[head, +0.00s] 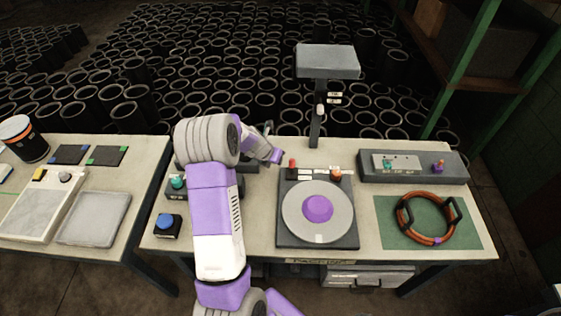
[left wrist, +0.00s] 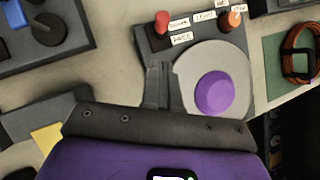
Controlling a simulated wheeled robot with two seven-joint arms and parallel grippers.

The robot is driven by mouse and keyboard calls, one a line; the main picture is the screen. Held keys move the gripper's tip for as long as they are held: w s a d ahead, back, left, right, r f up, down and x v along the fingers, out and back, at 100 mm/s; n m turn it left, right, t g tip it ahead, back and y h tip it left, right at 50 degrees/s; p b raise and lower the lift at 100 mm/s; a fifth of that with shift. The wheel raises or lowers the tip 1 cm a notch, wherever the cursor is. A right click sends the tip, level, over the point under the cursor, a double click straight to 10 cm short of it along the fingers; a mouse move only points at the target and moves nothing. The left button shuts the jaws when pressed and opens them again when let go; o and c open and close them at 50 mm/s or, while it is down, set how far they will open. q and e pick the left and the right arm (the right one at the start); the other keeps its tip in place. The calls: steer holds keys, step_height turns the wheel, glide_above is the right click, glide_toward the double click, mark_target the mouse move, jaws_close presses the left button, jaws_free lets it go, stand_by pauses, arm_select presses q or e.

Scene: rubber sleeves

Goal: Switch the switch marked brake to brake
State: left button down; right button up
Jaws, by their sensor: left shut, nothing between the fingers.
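The turntable unit (head: 287,230) has a grey disc (head: 295,212) with a purple hub (head: 318,208). On its back strip stand a red lever knob (head: 292,163) and an orange knob (head: 337,174) with small white labels. In the left wrist view, the red knob (left wrist: 162,20) and orange knob (left wrist: 232,18) stand beside the labels (left wrist: 182,38), too small to read surely. My left gripper (left wrist: 159,72) is shut and empty, over the unit's left side, apart from both knobs. My right gripper is not in view.
A post with a grey head (head: 327,62) rises behind the unit. A control box (head: 440,167) and an orange ring with black handles (head: 425,239) on a green mat (head: 388,213) are at right. A blue button (head: 167,222) is at left.

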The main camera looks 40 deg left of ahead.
arm_select(q)
steer(key=v, duration=0.3)
steer(key=shift+s+a+r+p, duration=0.1)
steer(key=shift+s+r+p, duration=0.05)
steer(key=shift+r+p, duration=0.2)
steer(key=shift+f, duration=0.1)
